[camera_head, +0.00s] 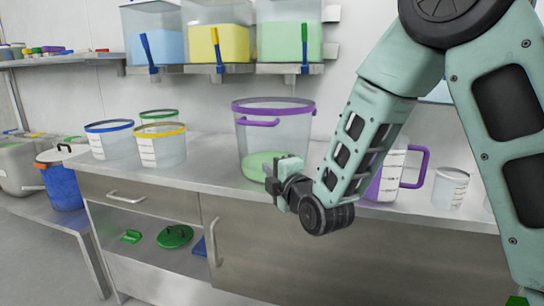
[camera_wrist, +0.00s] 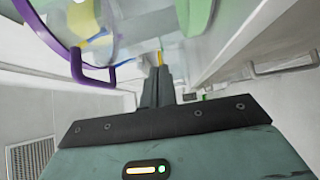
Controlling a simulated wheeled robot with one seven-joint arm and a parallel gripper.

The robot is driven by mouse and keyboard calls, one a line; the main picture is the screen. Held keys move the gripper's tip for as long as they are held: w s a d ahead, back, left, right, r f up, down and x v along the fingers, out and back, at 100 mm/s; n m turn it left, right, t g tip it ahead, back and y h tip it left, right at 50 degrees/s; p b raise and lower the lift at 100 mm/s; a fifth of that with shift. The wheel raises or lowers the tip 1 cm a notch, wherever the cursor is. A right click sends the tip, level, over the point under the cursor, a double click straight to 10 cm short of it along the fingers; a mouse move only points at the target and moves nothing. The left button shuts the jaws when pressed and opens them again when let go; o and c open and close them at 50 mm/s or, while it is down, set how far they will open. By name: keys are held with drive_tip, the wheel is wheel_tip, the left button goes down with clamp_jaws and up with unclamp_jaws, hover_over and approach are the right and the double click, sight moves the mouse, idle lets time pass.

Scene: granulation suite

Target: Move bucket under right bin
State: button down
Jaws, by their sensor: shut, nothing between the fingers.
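A large clear bucket (camera_head: 282,135) with a purple rim and side handle stands upright on the steel counter. Pale green shows at its bottom. It stands below the right bin (camera_head: 290,42), a clear wall bin with pale green contents and a blue lever (camera_head: 304,45). My gripper (camera_head: 273,176) is in front of the bucket's lower part, shut and empty. In the wrist view, the shut fingers (camera_wrist: 157,82) are near the purple handle (camera_wrist: 92,79), apart from it in the picture. I cannot tell whether the gripper touches the bucket wall.
A bin with yellow contents (camera_head: 220,45) and one with blue contents (camera_head: 160,45) hang to the left. Several smaller clear buckets stand left on the counter (camera_head: 200,178). A purple-handled jug (camera_head: 393,178) and a clear beaker (camera_head: 450,188) stand right, beside my arm.

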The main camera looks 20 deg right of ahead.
sight(265, 158)
drive_tip(key=shift+w+d, duration=0.35)
drive_tip(key=shift+w, duration=0.4)
drive_tip(key=shift+w+d, duration=0.35)
drive_tip(key=shift+w, duration=0.45)
drive_tip(key=shift+w+d, duration=0.35)
drive_tip(key=shift+w, duration=0.4)
drive_tip(key=w+d+b, duration=0.1)
drive_tip(key=w+d, duration=0.2)
drive_tip(key=w, duration=0.2)
drive_tip(key=w+d+b, duration=0.1)
drive_tip(key=w+d, duration=0.3)
drive_tip(key=w, duration=0.1)
drive_tip(key=w+d+b, duration=0.1)
drive_tip(key=w+d, duration=0.3)
drive_tip(key=w, duration=0.1)
drive_tip(key=shift+s+a, duration=0.1)
drive_tip(key=shift+a, duration=0.05)
